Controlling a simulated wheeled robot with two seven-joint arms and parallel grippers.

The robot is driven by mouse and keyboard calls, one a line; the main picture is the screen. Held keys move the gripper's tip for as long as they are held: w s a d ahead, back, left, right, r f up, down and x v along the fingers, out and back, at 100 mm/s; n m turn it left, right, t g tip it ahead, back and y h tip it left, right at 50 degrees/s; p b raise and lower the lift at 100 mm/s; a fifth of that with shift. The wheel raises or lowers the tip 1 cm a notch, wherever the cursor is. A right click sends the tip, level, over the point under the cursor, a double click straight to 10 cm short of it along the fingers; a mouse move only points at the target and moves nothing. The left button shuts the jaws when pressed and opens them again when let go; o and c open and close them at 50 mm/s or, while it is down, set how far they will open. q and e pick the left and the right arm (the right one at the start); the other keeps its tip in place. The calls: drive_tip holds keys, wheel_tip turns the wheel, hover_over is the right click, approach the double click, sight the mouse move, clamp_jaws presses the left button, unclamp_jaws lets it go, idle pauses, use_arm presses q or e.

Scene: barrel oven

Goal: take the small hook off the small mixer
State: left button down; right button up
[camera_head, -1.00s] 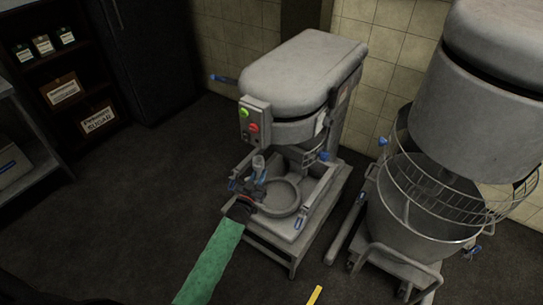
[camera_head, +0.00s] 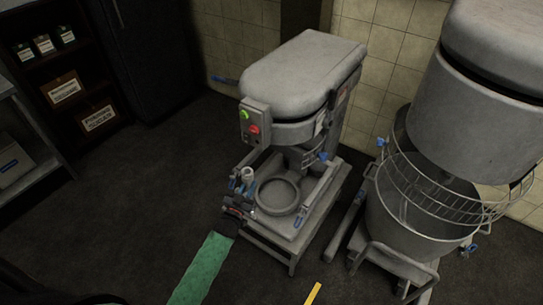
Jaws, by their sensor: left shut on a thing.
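The small mixer (camera_head: 300,75) stands mid-view, grey with a green and a red button on its front. My left gripper (camera_head: 244,186), on an arm with a green sleeve, is at the front left of the mixer. It is shut on the small hook (camera_head: 247,173), whose pale grey top end shows between the blue-tipped fingers. The rest of the hook is hidden by the gripper. The hook is apart from the mixer head, in front of and below it. The small round bowl (camera_head: 277,197) sits just to the right of the gripper. My right gripper is not in view.
A large mixer (camera_head: 475,110) with a wire guard and a deep bowl (camera_head: 390,215) stands close on the right. A dark shelf with boxes (camera_head: 64,90) is at the back left. The floor (camera_head: 140,200) left of the small mixer is clear.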

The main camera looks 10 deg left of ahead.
use_arm(q)
drive_tip(key=shift+s+a+r+p, duration=0.1)
drive_tip(key=shift+s+a+p, duration=0.2)
drive_tip(key=shift+s, duration=0.7)
drive_tip(key=shift+s+a+r+p, duration=0.15)
drive_tip(key=shift+s+a, duration=0.25)
drive_tip(key=shift+s, duration=0.55)
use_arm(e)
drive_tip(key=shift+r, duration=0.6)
use_arm(q)
drive_tip(key=shift+f, duration=0.2)
